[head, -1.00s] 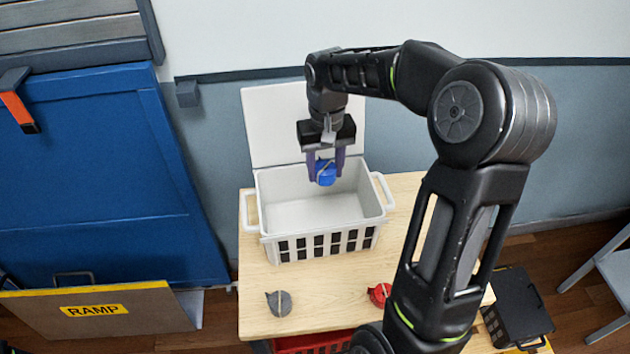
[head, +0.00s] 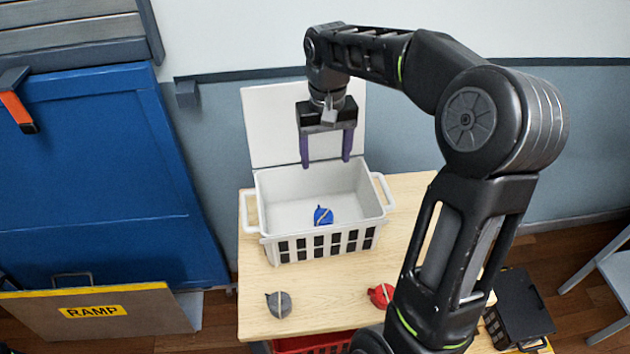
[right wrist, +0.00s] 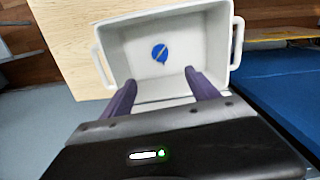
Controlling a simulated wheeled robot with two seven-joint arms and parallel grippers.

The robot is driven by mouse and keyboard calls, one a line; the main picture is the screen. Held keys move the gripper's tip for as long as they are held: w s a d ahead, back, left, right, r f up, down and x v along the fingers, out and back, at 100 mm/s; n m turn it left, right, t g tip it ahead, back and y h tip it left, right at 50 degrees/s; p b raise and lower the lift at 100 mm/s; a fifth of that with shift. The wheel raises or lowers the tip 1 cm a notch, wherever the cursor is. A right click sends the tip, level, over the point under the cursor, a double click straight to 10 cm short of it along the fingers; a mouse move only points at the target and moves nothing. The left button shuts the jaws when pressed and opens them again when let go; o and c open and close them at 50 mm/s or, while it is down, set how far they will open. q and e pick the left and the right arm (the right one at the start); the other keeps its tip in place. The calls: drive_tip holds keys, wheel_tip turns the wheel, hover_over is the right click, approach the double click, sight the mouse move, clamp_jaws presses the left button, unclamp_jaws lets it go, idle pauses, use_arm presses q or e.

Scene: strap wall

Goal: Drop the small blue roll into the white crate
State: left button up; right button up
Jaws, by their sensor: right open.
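The small blue roll (head: 323,215) lies inside the white crate (head: 313,246), on its floor. The crate stands on the wooden table with its lid (head: 270,130) raised at the back. My right gripper (head: 326,162) is open and empty, above the back part of the crate and apart from the roll. In the right wrist view, the roll (right wrist: 160,53) shows on the crate floor beyond the open fingers (right wrist: 160,85). My left gripper does not show.
A grey roll (head: 279,304) and a red roll (head: 381,295) lie on the table (head: 256,320) in front of the crate. A red crate (head: 312,343) is below the table's front edge. A ramp board (head: 95,318) and blue panel (head: 110,190) stand at left.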

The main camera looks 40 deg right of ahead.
drive_tip(key=shift+r, duration=1.75)
